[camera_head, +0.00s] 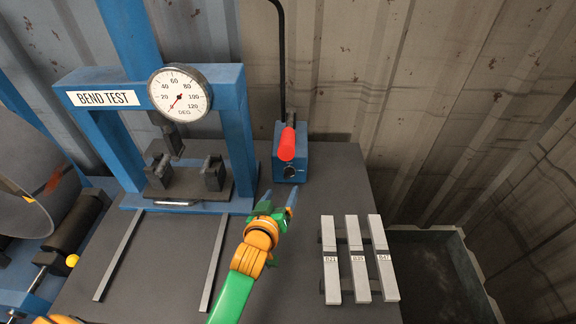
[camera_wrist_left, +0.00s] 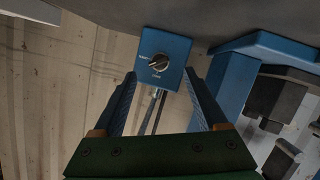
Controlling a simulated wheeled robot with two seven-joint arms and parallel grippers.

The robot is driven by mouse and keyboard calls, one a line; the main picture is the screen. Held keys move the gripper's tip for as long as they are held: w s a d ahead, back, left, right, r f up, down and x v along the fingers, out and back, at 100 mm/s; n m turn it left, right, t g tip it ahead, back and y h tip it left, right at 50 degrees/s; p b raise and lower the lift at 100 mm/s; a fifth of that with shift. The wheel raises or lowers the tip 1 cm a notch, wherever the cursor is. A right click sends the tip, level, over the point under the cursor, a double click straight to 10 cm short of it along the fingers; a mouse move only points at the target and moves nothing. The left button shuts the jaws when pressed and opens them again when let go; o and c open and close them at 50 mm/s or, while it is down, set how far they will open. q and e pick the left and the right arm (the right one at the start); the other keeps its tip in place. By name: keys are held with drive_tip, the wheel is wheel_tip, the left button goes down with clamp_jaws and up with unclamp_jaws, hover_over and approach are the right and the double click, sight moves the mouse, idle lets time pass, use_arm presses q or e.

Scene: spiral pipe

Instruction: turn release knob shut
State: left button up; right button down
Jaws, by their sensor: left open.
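The release knob (camera_head: 290,172) is a small dark round knob on the front face of a blue pump block (camera_head: 304,163). In the left wrist view the knob (camera_wrist_left: 159,63) shows a pale pointer line, with small lettering around it too small to read surely. My left gripper (camera_head: 279,197) is open and empty just in front of the block, fingers pointing at it. In the left wrist view the knob lies beyond the left gripper's fingertips (camera_wrist_left: 162,78), between them in the picture and apart from both. My right gripper is not in view.
A red handle (camera_head: 287,144) juts out above the knob. A blue bend test frame (camera_head: 239,130) with a dial gauge (camera_head: 180,93) stands to the left. Several grey bars (camera_head: 356,260) lie on the table at the right, beside a dark bin (camera_head: 430,233).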

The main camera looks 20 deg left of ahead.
sight(288, 177)
use_arm(q)
drive_tip(key=shift+w+a+r+n, duration=0.1)
drive_tip(key=shift+w+r+n, duration=0.1)
drive_tip(key=shift+n, duration=0.4)
drive_tip(key=shift+w+a+r+n, duration=0.1)
drive_tip(key=shift+w+n, duration=0.1)
drive_tip(key=shift+n, duration=0.7)
drive_tip(key=x, duration=0.3)
drive_tip(key=b+x, duration=0.1)
drive_tip(key=x, duration=0.3)
drive_tip(key=shift+d+f, duration=0.15)
drive_tip(key=shift+d, duration=0.05)
drive_tip(key=shift+s, duration=0.1)
drive_tip(key=shift+c, duration=1)
clamp_jaws()
